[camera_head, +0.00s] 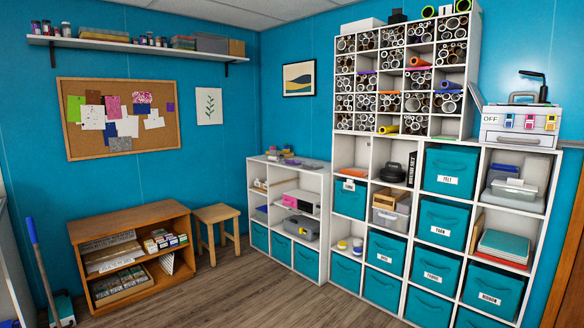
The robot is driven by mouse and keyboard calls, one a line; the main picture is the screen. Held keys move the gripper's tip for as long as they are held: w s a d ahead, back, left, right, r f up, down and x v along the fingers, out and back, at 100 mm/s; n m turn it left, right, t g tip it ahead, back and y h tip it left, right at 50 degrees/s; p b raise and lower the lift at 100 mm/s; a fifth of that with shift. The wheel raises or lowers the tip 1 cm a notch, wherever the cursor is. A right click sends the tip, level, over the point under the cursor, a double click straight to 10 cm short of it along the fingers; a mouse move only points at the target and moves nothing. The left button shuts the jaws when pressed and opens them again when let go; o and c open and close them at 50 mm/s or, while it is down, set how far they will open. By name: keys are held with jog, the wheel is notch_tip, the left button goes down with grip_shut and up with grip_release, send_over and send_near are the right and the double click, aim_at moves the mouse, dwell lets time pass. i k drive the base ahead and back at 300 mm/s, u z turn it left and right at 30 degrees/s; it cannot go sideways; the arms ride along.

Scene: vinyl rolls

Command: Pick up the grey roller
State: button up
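Several vinyl rolls sit end-on in the white cubby rack (333,75) at the upper right. Most show only pale round ends, so I cannot tell which one is the grey roller. An orange roll (418,62), a blue roll (449,85) and a yellow roll (388,129) stick out of their cubbies. Small grey and purple items (290,160) lie on top of the low white shelf; they are too small to identify. My gripper is not in view.
White shelving with teal bins (443,222) stands below the rack. A wooden bookcase (128,213) and a stool (214,212) stand along the left wall. A blue-handled tool (40,262) is at the far left. The wood floor (245,290) is clear in front.

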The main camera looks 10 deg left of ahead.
aim_at(273, 152)
jog(key=u, duration=0.25)
jog(key=i, duration=1.15)
jog(key=u, duration=0.7)
jog(key=i, duration=2.55)
jog(key=z, duration=0.1)
jog(key=i, duration=1.35)
jog(key=z, duration=0.45)
jog(key=i, duration=0.75)
jog(key=z, duration=0.1)
